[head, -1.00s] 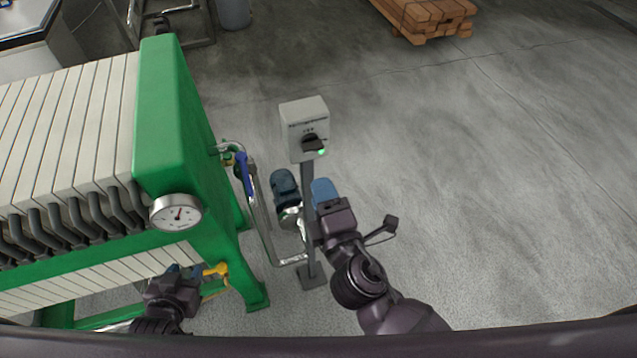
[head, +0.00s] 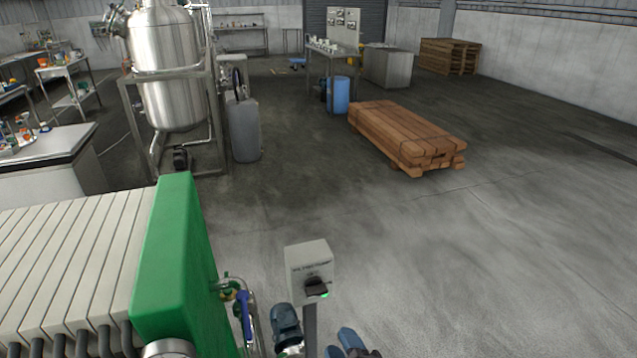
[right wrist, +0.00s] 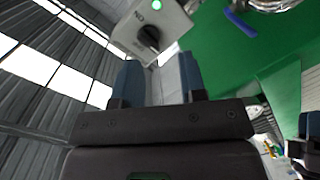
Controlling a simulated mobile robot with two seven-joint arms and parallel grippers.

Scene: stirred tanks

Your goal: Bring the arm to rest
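My right gripper (head: 344,343) shows at the bottom edge of the head view, with only its blue fingertips and a bit of dark body in sight. In the right wrist view its two fingers (right wrist: 160,82) stand apart with an empty gap between them. The grey switch box (head: 308,268) on its post is just left of and beyond this gripper, and its black knob has a lit green lamp beside it. The gripper appears clear of the box. My left gripper is outside the head view; a dark part at the right edge of the right wrist view may be it.
The green filter press (head: 175,265) with pale plates fills the lower left. A blue-handled valve (head: 246,316) and a dark blue motor (head: 286,325) sit between it and the post. Stacked timber (head: 408,135) and a steel tank (head: 168,75) stand farther back. The floor on the right is clear.

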